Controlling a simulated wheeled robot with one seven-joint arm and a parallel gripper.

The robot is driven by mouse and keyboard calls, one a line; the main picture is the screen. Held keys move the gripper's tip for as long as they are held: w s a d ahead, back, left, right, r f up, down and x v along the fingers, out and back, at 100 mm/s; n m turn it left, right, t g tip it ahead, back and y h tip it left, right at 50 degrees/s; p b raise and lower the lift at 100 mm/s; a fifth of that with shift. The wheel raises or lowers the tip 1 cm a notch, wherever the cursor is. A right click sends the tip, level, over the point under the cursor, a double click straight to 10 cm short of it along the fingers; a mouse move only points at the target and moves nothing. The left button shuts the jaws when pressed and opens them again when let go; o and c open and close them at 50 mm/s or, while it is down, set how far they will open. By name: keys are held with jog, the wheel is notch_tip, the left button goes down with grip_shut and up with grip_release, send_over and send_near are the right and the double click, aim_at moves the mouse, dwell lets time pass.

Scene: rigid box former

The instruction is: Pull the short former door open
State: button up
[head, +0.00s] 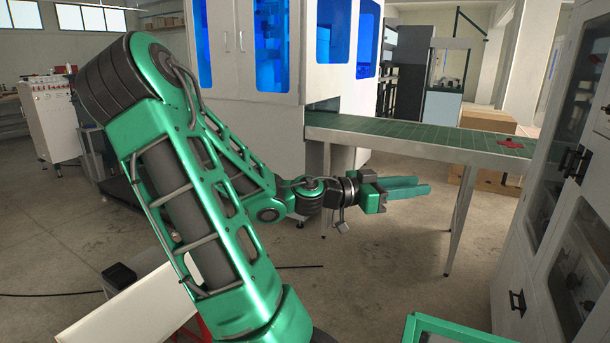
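My gripper (408,188) reaches to the right at the middle of the head view, in free air in front of the green conveyor table. Its two green fingers overlap in this view, so the gap between them cannot be judged. No object shows at the fingertips. A white machine (551,215) with dark glass panels stands at the right edge, apart from the gripper. It has black handles (574,162) at mid height and a smaller black handle (517,302) low down. Its panels look closed. Which panel is the short former door I cannot tell for certain.
A green-topped conveyor table (400,135) runs from a white cabinet with blue windows (262,85) toward the right machine. A green frame (450,328) stands at the bottom edge. Cardboard boxes (490,180) sit behind the table. Bare floor (420,265) lies below the gripper.

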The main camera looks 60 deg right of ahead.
jog(key=w+a+f+n+t+y, duration=0.1)
jog(key=w+f+n+t+y, duration=0.15)
jog(key=f, duration=0.45)
jog(key=w+a+f+n+t+y, duration=0.1)
jog(key=w+a+f+t+y, duration=0.15)
jog(key=f, duration=0.55)
jog(key=w+a+f+n+t+y, duration=0.2)
jog(key=w+a+f+n+t, duration=0.3)
jog(key=w, duration=0.3)
jog(key=w+a+r+n+t+y, duration=0.1)
jog(key=w+a+r+n, duration=0.1)
jog(key=a, duration=0.5)
jog(key=w+a+r+n+t+y, duration=0.1)
jog(key=w+a+r+n+y, duration=0.1)
jog(key=w+a+n, duration=0.3)
jog(key=w+a+r+n+t+y, duration=0.1)
jog(key=w+a+n+t, duration=0.1)
jog(key=a+n, duration=0.4)
jog(key=w+a, duration=0.1)
jog(key=a, duration=0.4)
jog(key=shift+w+r+y, duration=0.2)
jog(key=shift+r+y, duration=0.1)
jog(key=shift+r, duration=0.1)
jog(key=shift+d+n, duration=0.15)
jog(key=shift+n, duration=0.1)
